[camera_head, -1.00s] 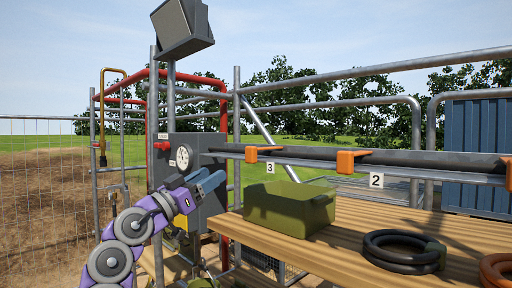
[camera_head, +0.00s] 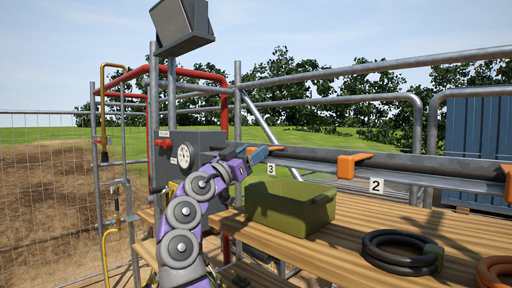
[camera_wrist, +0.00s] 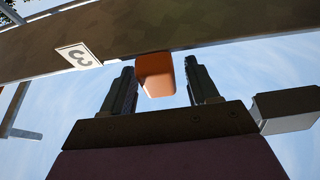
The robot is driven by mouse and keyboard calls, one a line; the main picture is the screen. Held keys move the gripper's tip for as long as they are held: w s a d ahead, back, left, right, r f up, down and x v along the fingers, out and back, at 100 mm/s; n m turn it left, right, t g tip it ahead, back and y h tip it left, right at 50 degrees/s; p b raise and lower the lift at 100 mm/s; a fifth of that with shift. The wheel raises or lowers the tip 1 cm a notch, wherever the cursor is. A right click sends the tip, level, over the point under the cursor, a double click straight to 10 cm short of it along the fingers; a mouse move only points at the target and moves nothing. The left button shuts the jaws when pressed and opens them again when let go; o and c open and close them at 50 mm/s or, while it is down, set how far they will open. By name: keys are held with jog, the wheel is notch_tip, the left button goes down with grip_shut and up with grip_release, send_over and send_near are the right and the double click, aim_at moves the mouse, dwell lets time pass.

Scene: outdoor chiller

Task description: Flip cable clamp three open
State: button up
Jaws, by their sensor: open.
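Cable clamp three is an orange block on the dark rail, by the white label 3 (camera_head: 271,169). In the wrist view the orange clamp (camera_wrist: 156,75) shows between the two dark fingers of my gripper (camera_wrist: 163,85). The gripper is open, with a gap on each side of the clamp. In the head view my gripper (camera_head: 258,155) is at the rail, just left of label 3, and largely hides this clamp. I cannot tell whether a finger touches it.
A second orange clamp (camera_head: 351,164) sits on the rail near label 2 (camera_head: 376,186). A green box (camera_head: 290,208) stands on the wooden table (camera_head: 345,250) below the rail. Black cable coils (camera_head: 402,252) lie to the right. A gauge panel (camera_head: 184,155) is left.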

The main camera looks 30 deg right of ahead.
jog(key=shift+x, duration=0.95)
jog(key=shift+c, duration=0.4)
grip_shut()
dwell(0.4)
